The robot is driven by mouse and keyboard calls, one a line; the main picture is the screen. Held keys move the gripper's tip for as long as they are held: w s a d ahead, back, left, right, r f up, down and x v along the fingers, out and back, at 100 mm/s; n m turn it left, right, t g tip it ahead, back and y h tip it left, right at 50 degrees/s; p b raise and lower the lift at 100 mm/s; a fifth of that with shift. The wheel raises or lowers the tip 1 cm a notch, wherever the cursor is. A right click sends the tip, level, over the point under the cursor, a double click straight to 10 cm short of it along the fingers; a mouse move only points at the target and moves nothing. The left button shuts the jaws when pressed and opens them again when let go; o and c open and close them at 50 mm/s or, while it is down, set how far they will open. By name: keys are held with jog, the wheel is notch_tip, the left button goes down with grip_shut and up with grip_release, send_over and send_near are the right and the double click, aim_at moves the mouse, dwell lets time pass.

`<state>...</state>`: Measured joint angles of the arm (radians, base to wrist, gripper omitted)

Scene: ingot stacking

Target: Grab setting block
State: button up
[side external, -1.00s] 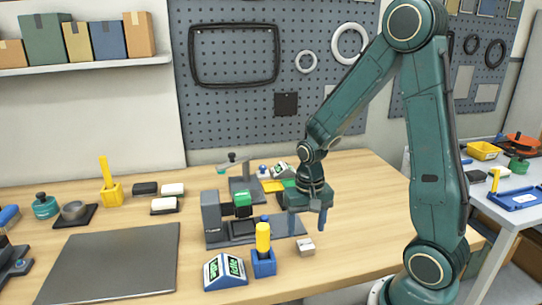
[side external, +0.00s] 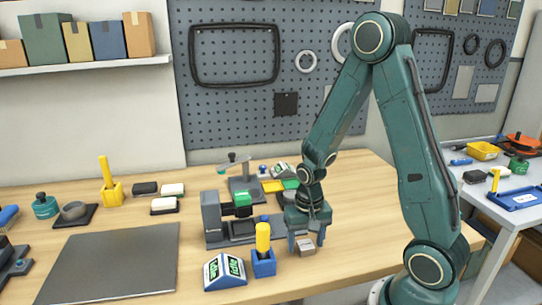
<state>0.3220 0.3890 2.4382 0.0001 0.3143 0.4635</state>
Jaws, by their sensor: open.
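The small grey-brown block (side external: 306,248), which I take as the setting block, lies on the wooden table near the front edge, right of the blue holder. My gripper (side external: 307,241) points down just over it. The blue fingers are apart, one to the left of the block and one to its right and slightly behind. I cannot tell whether either finger touches the block. Its top is partly hidden under the gripper.
A blue holder with a yellow handle (side external: 263,240) stands close to the left of the gripper. A two-display box (side external: 225,271) and a grey press-like fixture (side external: 212,217) are farther left. Table to the right is clear.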

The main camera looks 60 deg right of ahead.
aim_at(306, 244)
jog(key=c, duration=1.3)
jog(key=shift+r, duration=0.2)
notch_tip(306, 244, up, 20)
jog(key=shift+f, duration=0.15)
dwell(0.6)
